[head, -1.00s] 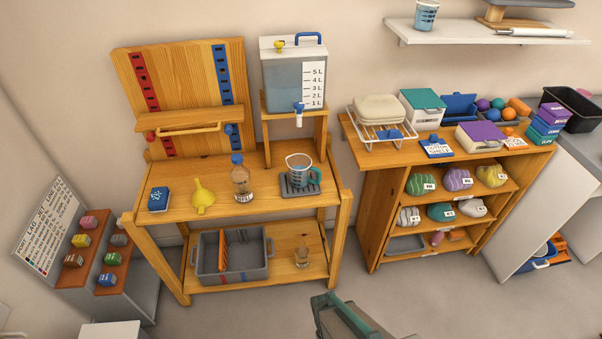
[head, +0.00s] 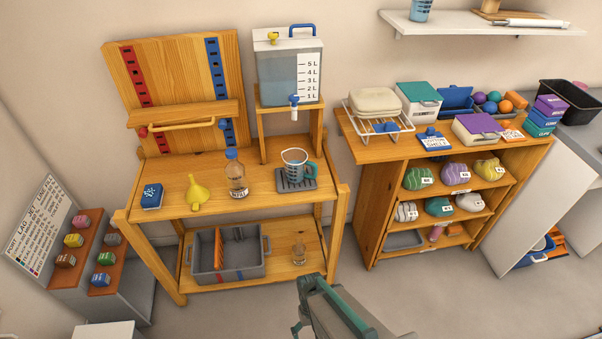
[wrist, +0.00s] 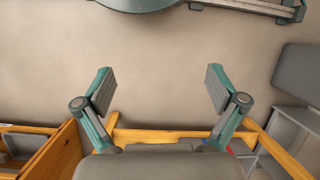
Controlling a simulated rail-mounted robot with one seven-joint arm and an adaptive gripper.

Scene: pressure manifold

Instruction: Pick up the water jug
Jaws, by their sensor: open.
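The clear water jug (head: 294,162), with graduation marks and a teal handle, stands upright on a dark ribbed drip mat (head: 296,180) on the wooden workbench. It holds some bluish water or is tinted so. It is below the spout of a clear tank. My gripper (wrist: 160,88) is open and empty in the wrist view, its two fingers spread wide over the floor. Part of my arm shows at the bottom of the head view, in front of the bench and well short of the jug. The jug does not show in the wrist view.
The water tank (head: 290,68) with a blue tap stands on a wooden stand behind the jug. A grey tub (head: 229,256) is on the lower shelf. Floor in front is clear.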

